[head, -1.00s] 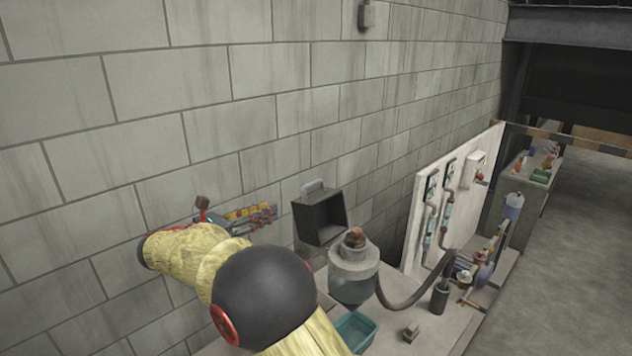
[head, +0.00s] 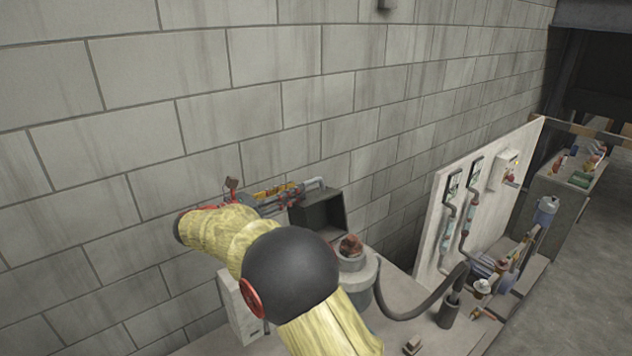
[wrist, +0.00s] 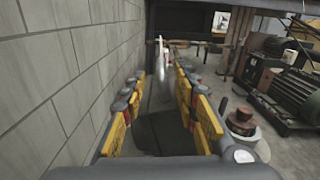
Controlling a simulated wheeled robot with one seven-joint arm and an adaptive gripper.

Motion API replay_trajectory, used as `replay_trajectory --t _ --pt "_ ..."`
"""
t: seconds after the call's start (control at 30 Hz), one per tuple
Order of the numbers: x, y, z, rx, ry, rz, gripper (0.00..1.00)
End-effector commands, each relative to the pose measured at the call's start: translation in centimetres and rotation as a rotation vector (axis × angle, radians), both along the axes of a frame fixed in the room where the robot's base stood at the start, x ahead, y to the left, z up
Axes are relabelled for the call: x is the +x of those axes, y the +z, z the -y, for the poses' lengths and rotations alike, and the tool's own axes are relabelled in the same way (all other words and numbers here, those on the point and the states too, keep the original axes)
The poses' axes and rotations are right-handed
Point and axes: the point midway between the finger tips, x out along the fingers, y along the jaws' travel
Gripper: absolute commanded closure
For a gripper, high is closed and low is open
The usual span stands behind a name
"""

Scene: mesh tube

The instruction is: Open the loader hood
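The loader hood (head: 318,213) is a dark box-like cover. It stands tipped up beside the wall, its hollow facing the grey round loader body (head: 358,278), which has a reddish-brown lump in its mouth. My gripper (head: 312,186) is at the top of the hood, by its light grey handle. In the wrist view, the yellow-sided fingers of my gripper (wrist: 160,76) are spread apart, with the pale handle (wrist: 164,52) upright between their ends. Contact with the handle cannot be told. The dark hood (wrist: 165,130) lies below the fingers. My forearm hides part of the loader.
The block wall (head: 240,110) runs close along the left of my gripper. A dark hose (head: 415,312) leads from the loader to a white panel (head: 480,205) with pipes. Bare floor (head: 585,270) lies at the right.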

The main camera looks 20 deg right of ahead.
Motion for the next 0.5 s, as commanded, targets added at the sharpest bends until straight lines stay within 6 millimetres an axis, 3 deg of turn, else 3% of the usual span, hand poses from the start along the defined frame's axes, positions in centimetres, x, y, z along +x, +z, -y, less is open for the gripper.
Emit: replay_trajectory --t 0.3,0.5 --pt "1.7 0.0 4.5 0.000 -0.003 0.000 0.70" --pt "2.5 0.0 6.2 0.000 -0.002 -0.001 0.70"
